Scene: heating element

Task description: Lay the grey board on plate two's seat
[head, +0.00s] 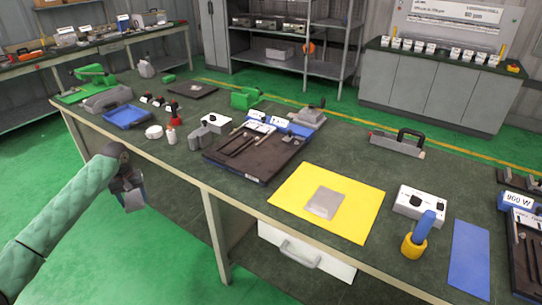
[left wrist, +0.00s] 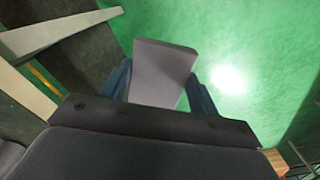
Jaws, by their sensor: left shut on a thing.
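My left gripper (head: 130,188) hangs off the table's front left edge, over the green floor. It is shut on a grey board (left wrist: 163,75), which stands out between the blue fingers in the left wrist view. A dark heating plate unit (head: 240,172) with a blue label lies mid-table. A second dark unit (head: 531,262), with a blue label reading about 900 W, is cut off at the right edge. I cannot tell which is plate two, and no seat shows clearly. My right gripper is not in view.
A yellow mat (head: 350,220) carries a grey square sheet (head: 325,202). A white switch box (head: 420,204), a blue-and-yellow tool (head: 417,238) and a blue mat (head: 470,258) lie to its right. A blue tray (head: 127,116) and small parts crowd the left end.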

